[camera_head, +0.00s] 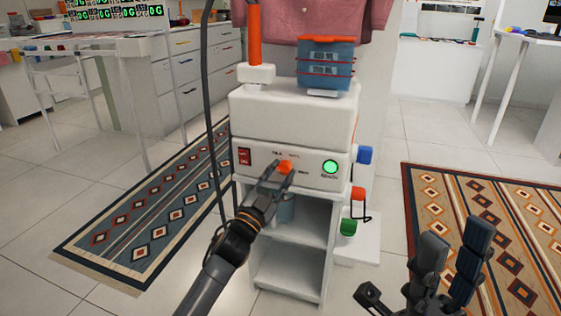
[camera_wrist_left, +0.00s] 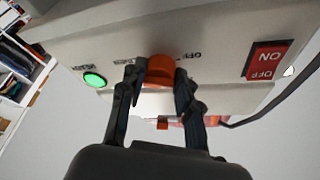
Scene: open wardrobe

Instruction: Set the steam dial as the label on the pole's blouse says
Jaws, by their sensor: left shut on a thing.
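The orange steam dial (camera_head: 285,167) sits in the middle of the white steamer's front panel (camera_head: 310,172). My left gripper (camera_head: 277,174) is shut on it. In the left wrist view the dial (camera_wrist_left: 160,69) shows between the two fingers (camera_wrist_left: 158,85), with "OFF" lettering beside it and other markings too small to read. The pink blouse (camera_head: 305,18) hangs behind the steamer, cut off at the top; no label on it can be read. My right gripper (camera_head: 450,255) is open and empty at the lower right, away from the steamer.
A red power switch (camera_head: 245,156) is left of the dial, a lit green button (camera_head: 330,167) right of it. A blue tank (camera_head: 326,62) and orange-handled piece (camera_head: 255,45) stand on top. Blue, red and green knobs line the right side. A dark hose runs down the left.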

